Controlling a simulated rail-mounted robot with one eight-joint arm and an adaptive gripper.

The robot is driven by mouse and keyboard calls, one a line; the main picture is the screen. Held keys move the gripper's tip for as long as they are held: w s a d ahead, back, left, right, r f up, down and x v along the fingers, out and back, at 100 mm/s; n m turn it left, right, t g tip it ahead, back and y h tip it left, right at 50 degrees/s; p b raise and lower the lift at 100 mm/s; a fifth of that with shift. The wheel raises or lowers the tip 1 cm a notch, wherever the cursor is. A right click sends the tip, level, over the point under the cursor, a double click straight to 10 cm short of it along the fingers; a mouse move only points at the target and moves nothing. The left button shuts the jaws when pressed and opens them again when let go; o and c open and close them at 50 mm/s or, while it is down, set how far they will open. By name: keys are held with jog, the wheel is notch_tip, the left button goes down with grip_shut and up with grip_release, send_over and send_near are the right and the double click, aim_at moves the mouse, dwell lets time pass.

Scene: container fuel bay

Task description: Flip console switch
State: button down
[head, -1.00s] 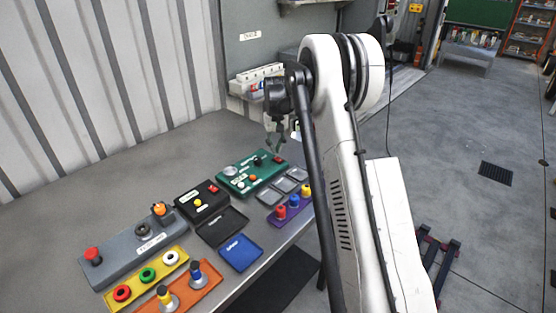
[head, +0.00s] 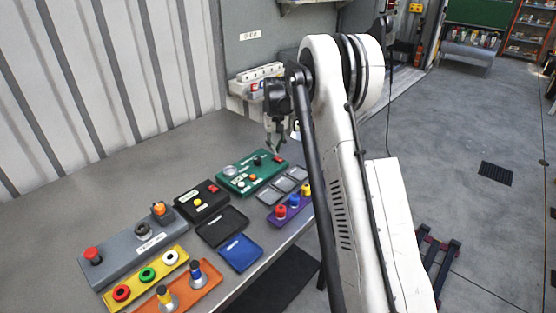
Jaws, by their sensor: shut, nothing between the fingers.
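Three consoles stand in a row on the grey workbench. The grey console (head: 124,261) at the left has a red button, a dark round knob and an orange-topped switch (head: 159,209). The black console (head: 188,208) in the middle has a yellow button and a red switch (head: 213,188). My gripper (head: 277,147) is shut and empty, pointing down above the far right end of the green console. Contact with the console cannot be told.
Near the bench edge lie a yellow tray (head: 133,279) with coloured rings, an orange tray (head: 207,285) with pegs, black and blue trays (head: 241,267), small grey trays and a purple tray with pegs. A white rack (head: 252,84) is on the wall behind.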

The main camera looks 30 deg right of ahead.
aim_at(276, 157)
jog(key=shift+f+b, duration=0.8)
jog(key=shift+f, duration=0.35)
dwell(0.7)
jog(key=shift+r+p, duration=1.2)
jog(key=shift+r, duration=2.35)
